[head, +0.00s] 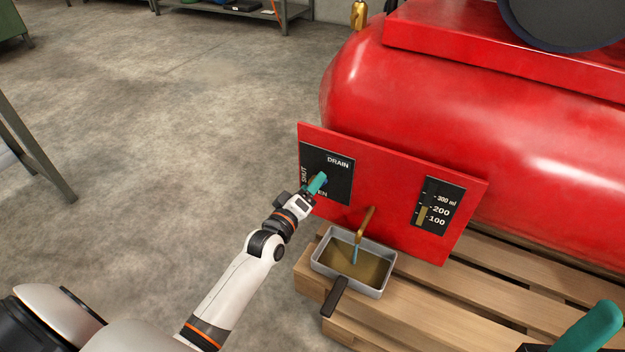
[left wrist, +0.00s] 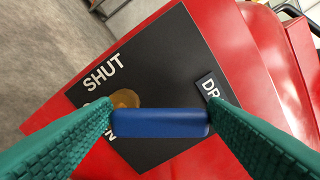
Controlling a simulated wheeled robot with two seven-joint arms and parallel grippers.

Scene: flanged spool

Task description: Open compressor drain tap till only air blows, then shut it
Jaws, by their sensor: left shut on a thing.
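My left gripper (head: 319,182) is at the drain tap on the black DRAIN plate (head: 340,165). In the left wrist view its green fingers (left wrist: 161,118) are shut on the blue tap handle (left wrist: 160,123), beside the brass tap hub (left wrist: 125,98). SHUT is readable; OPEN is partly covered. A brass spout (head: 366,222) lets a thin bluish stream (head: 355,252) run into the metal pan (head: 316,262), which holds brownish liquid (head: 350,268). The gauge (head: 438,207) shows a brown column between its 100 and 200 marks. My right gripper (head: 592,328) shows only partly at the lower right.
The red compressor tank (head: 450,100) stands behind the red panel (head: 390,200). The pan sits on a wooden pallet (head: 470,300), its dark handle (head: 335,297) pointing toward me. The concrete floor (head: 160,130) at the left is mostly clear.

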